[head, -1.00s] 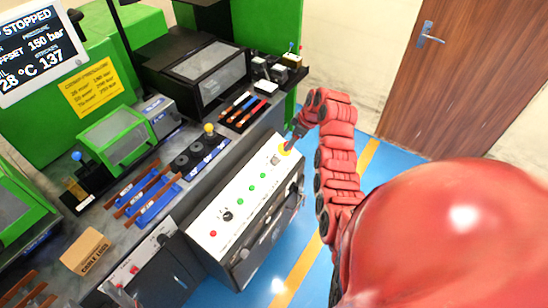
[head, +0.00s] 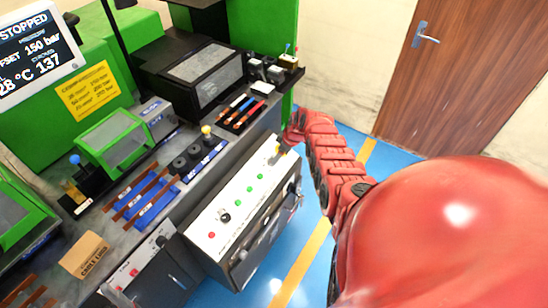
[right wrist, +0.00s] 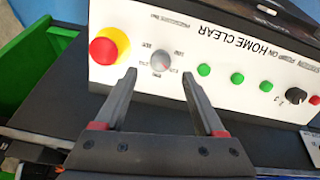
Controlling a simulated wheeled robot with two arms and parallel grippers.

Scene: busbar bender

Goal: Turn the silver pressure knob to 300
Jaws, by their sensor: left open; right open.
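The silver pressure knob (right wrist: 161,61) is a small round dial on the white control panel (right wrist: 222,42), with a printed scale around it. In the right wrist view, my right gripper (right wrist: 160,73) is open. Its two fingertips are at either side of the knob, apart from it in the picture; I cannot tell the depth gap. In the head view my red right arm reaches the panel's far right end, and its gripper is small and partly hidden there. The monitor (head: 38,48) reads STOPPED, 150 bar, 28 °C and 137.
A red emergency stop on a yellow base (right wrist: 107,46) sits close beside the knob. Several green buttons (right wrist: 237,78) and a black selector knob (right wrist: 297,96) are on its other side. A yellow label (head: 90,90) and a cardboard box (head: 85,254) are at the left.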

